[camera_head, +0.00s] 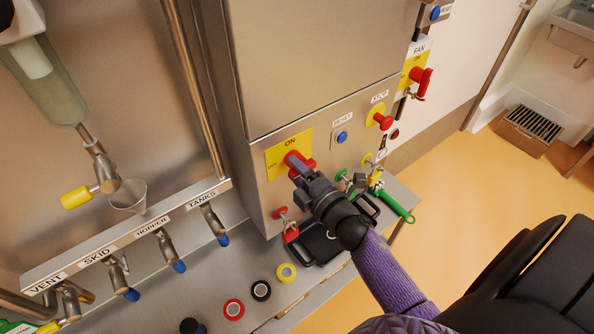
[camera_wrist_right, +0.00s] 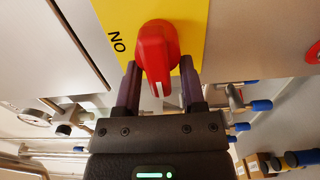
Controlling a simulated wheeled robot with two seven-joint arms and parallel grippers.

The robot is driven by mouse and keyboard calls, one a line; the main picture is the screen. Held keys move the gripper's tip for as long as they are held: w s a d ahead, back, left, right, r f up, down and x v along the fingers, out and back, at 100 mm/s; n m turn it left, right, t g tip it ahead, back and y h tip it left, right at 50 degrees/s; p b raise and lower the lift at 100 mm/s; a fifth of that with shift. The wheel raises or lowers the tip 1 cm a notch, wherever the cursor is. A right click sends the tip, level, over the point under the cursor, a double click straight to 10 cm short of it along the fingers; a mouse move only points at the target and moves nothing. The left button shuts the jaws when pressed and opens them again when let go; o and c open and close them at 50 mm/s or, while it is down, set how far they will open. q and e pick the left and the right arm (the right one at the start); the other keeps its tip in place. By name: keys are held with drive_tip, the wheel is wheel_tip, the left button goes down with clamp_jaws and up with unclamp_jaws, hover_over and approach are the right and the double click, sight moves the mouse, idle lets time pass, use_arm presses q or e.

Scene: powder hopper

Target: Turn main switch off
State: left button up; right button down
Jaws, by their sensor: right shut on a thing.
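The main switch is a red rotary knob (camera_head: 293,158) on a yellow plate (camera_head: 275,158) marked ON, on the front of the steel cabinet. My right gripper (camera_head: 299,171) reaches it from the lower right. In the right wrist view the red knob (camera_wrist_right: 157,55) sits between the two purple fingers (camera_wrist_right: 160,82), which are shut on it. A white mark shows on the knob's near end, which points down in that view. The lower part of the plate is partly hidden by the gripper. My left gripper is not in view.
A red FAN switch (camera_head: 421,80), a red stop button (camera_head: 383,121) and a blue RESET button (camera_head: 342,137) are to the right. Red and green lockout parts hang close below the gripper. Tape rolls (camera_head: 261,290) and a black tray (camera_head: 318,246) lie on the steel shelf below.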

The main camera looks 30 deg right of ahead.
idle(0.5)
drive_tip(key=c, duration=0.5)
unclamp_jaws()
drive_tip(key=s, duration=1)
drive_tip(key=shift+d+p, duration=0.3)
drive_tip(key=shift+d, duration=0.1)
drive_tip(key=s+a+f+m+g+h, duration=0.15)
drive_tip(key=s+f+m+g, duration=0.25)
drive_tip(key=f, duration=0.5)
drive_tip(key=s+a+f+m+g, duration=0.2)
drive_tip(key=s+f+m+g, duration=0.15)
drive_tip(key=f, duration=0.45)
drive_tip(key=s+a+f+m+g, duration=0.1)
drive_tip(key=s+f+m+g, duration=0.3)
drive_tip(key=f, duration=0.5)
drive_tip(key=s+f+m+g, duration=0.1)
drive_tip(key=s+f+g, duration=0.1)
drive_tip(key=s, duration=0.3)
drive_tip(key=s+a+f+m+g, duration=0.1)
drive_tip(key=s+f+m+g, duration=0.1)
drive_tip(key=s, duration=0.4)
drive_tip(key=s+f+m+g, duration=0.1)
drive_tip(key=s+f+g, duration=0.1)
drive_tip(key=s, duration=0.3)
drive_tip(key=shift+s+a+m, duration=0.15)
drive_tip(key=shift+s+m, duration=0.15)
drive_tip(key=shift+m, duration=0.05)
